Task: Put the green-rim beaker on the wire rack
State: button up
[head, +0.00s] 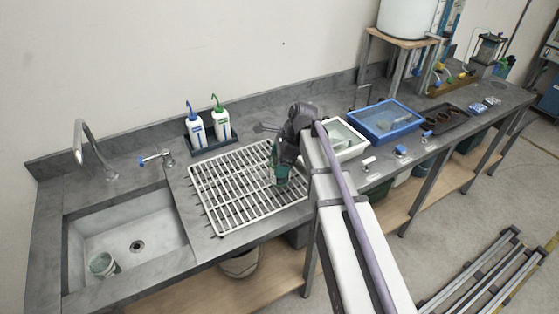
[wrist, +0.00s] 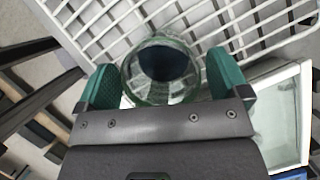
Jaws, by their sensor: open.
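The green-rim beaker (wrist: 160,48) is clear glass with a greenish rim and a dark round area inside. It stands upright on the right part of the white wire rack (head: 232,197), though its base is mostly hidden. My gripper (wrist: 161,80) is open, with one teal finger on each side of the beaker and small gaps visible. In the head view, my gripper (head: 281,170) is low over the rack's right side and partly hides the beaker. The rack's bars also show in the wrist view (wrist: 100,22).
A sink (head: 160,218) at left holds another small beaker (head: 102,264). Two wash bottles (head: 208,122) stand in a dark tray behind the rack. A white tray (head: 350,152) and a blue tub (head: 384,121) lie right of my gripper. The rack's left part is clear.

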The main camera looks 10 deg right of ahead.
jog(key=shift+r+p, duration=0.4)
jog(key=w+p+v, duration=0.1)
jog(key=p+v, duration=1)
jog(key=v, duration=0.1)
jog(key=s+a+f+n+h, duration=0.1)
jog(key=s+a+n+h, duration=0.1)
jog(key=s+n, duration=0.7)
jog(key=s+a+n+h, duration=0.2)
jog(key=s+n, duration=0.8)
jog(key=shift+a+f+g+h, duration=0.2)
jog(key=shift+f+g+h, duration=0.1)
jog(key=shift+f, duration=0.05)
jog(key=shift+f+b, duration=2.05)
jog(key=shift+b, duration=0.2)
